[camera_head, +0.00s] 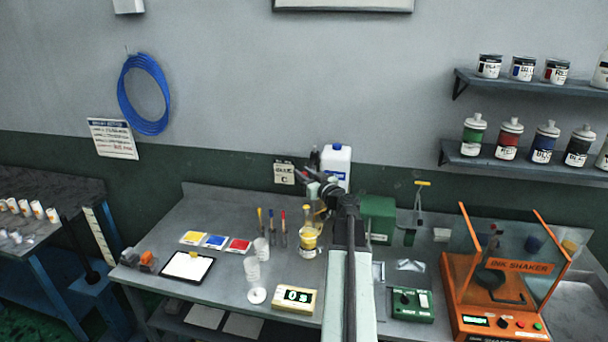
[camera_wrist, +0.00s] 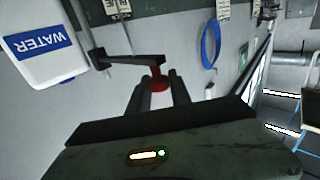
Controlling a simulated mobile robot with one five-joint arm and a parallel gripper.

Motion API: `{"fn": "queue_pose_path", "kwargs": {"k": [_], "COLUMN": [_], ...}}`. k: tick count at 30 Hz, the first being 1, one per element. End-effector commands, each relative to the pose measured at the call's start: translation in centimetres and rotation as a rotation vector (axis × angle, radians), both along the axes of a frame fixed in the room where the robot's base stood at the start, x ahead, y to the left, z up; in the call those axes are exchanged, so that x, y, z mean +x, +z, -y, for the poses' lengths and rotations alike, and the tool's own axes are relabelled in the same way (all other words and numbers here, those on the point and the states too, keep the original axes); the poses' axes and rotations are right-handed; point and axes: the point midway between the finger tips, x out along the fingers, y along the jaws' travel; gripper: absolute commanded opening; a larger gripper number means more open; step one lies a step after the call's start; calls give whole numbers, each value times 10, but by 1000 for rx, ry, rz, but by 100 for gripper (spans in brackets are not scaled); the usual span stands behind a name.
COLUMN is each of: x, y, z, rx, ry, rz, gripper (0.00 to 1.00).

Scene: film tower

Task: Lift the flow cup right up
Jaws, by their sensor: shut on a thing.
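My gripper (camera_wrist: 159,84) is shut on a small red grip (camera_wrist: 158,82), which I take to be the top of the flow cup's handle. The cup's body is hidden in the wrist view. In the head view my gripper (camera_head: 327,189) is above the bench, near the white water bottle. Below it a yellowish shape (camera_head: 314,216) shows just above a jar of yellow ink (camera_head: 308,241). I cannot tell whether this shape is the flow cup or whether it touches the jar.
A dark bracket arm (camera_wrist: 125,58) is close to the fingers. The water bottle (camera_head: 335,163) stands behind. Clear cups (camera_head: 252,270), a timer (camera_head: 295,297) and a green box (camera_head: 378,214) stand nearby. The orange ink shaker (camera_head: 500,290) is at right.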

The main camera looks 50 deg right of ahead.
Motion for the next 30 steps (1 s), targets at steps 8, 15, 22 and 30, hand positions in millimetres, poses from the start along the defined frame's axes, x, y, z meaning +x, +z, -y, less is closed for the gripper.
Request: {"fn": "queue_pose_path", "kwargs": {"k": [8,15,22,30], "x": [0,0,0,-14], "y": [13,13,12,12], "z": [0,0,0,-4], "rx": [3,3,1,1], "ry": [0,-1,0,-2], "rz": [4,4,2,1], "gripper": [0,41,46,46]}}
